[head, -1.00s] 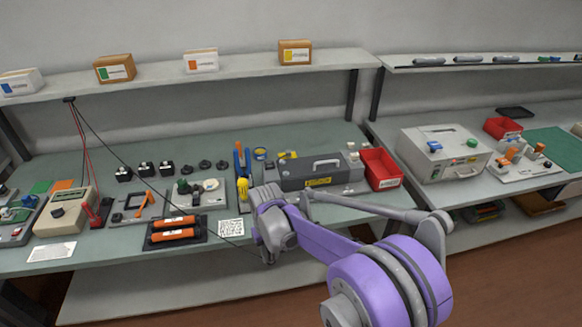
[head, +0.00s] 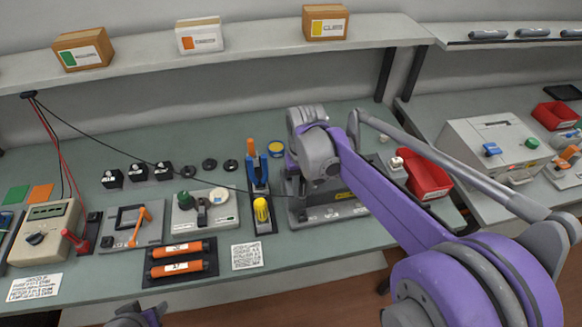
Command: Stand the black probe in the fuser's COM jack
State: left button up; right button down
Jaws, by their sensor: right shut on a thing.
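The fuser (head: 297,208) is a dark grey unit with a yellow label and a pale front strip with small markings; my right arm covers much of it. My right gripper (head: 318,165) is over the fuser, with its fingers mostly hidden behind my wrist. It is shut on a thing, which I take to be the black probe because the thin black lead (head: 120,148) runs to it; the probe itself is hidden. I cannot make out the COM jack or whether the probe touches it. A small part of my left arm, near its gripper (head: 135,317), shows at the bottom edge.
The meter (head: 45,232) stands at left beside the red probe (head: 76,241). A holder with a yellow-handled tool (head: 261,210) stands just left of the fuser. A red bin (head: 428,178) is to its right. Orange rollers (head: 180,258) lie in front.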

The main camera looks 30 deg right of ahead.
jog(key=shift+s, duration=0.25)
jog(key=shift+s+f, duration=0.2)
jog(key=shift+f, duration=0.1)
jog(key=shift+w+f+b, duration=0.2)
jog(key=shift+f+b, duration=0.45)
jog(key=shift+f, duration=0.15)
pick_arm(q)
notch_tip(320, 180, down, 6)
jog(key=s+b, duration=0.2)
jog(key=b, duration=0.1)
jog(key=shift+s+f, duration=0.2)
jog(key=shift+s, duration=0.15)
pick_arm(e)
jog(key=shift+f, duration=3)
pick_arm(q)
jog(key=shift+f+g+b, duration=0.15)
jog(key=shift+g+b, duration=0.15)
jog(key=shift+b, duration=0.05)
pick_arm(e)
jog(key=shift+f, duration=0.2)
jog(key=c, duration=0.6)
grip_release()
